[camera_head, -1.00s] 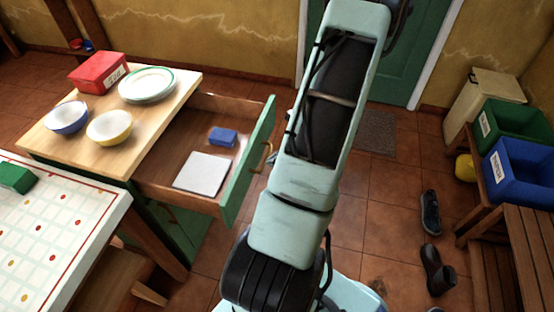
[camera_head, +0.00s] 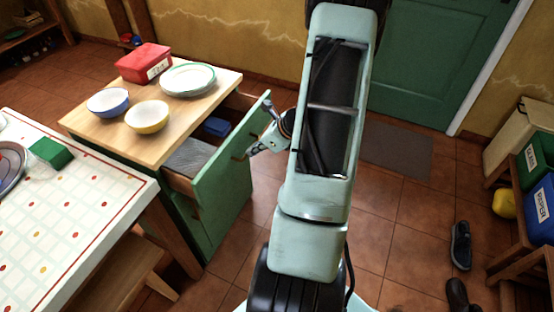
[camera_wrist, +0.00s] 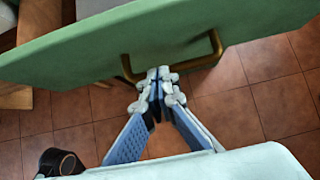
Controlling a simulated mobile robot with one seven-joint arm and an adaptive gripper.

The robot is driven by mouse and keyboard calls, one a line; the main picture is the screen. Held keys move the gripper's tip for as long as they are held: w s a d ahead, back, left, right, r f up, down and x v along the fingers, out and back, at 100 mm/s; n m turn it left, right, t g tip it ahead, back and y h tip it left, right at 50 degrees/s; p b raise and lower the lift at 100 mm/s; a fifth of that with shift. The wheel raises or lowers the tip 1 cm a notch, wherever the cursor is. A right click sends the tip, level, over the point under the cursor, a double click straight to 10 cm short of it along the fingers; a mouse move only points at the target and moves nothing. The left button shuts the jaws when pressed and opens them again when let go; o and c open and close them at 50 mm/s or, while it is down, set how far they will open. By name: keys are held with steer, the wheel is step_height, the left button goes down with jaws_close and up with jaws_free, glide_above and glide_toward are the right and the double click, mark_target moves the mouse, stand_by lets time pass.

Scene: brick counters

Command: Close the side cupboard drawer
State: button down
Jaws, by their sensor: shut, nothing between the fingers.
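The side cupboard's drawer has a green front (camera_head: 228,155) and stands partly open; its front also fills the top of the wrist view (camera_wrist: 90,45). A brass handle (camera_wrist: 205,60) is on the front. My gripper (camera_wrist: 158,80) is shut and empty, its fingertips at the drawer front between the two ends of the handle. I cannot tell whether they touch. In the head view my gripper (camera_head: 252,152) is at the outer face of the front. Inside the drawer, a blue block (camera_head: 216,127) and a grey flat item (camera_head: 190,158) show partly.
The cupboard's wooden top (camera_head: 100,132) holds a red box (camera_head: 143,62), plates (camera_head: 188,79), a blue bowl (camera_head: 108,101) and a yellow bowl (camera_head: 147,116). A white table (camera_head: 60,240) stands front left. Tiled floor to the right is mostly free, with shoes (camera_head: 460,245) farther right.

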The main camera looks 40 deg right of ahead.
steer(key=w+a, duration=0.1)
steer(key=w, duration=0.2)
steer(key=w+a, duration=0.2)
steer(key=w, duration=0.2)
steer(key=w+a, duration=0.1)
steer(key=w, duration=0.3)
steer(key=shift+w+a, duration=0.25)
steer(key=shift+a, duration=0.05)
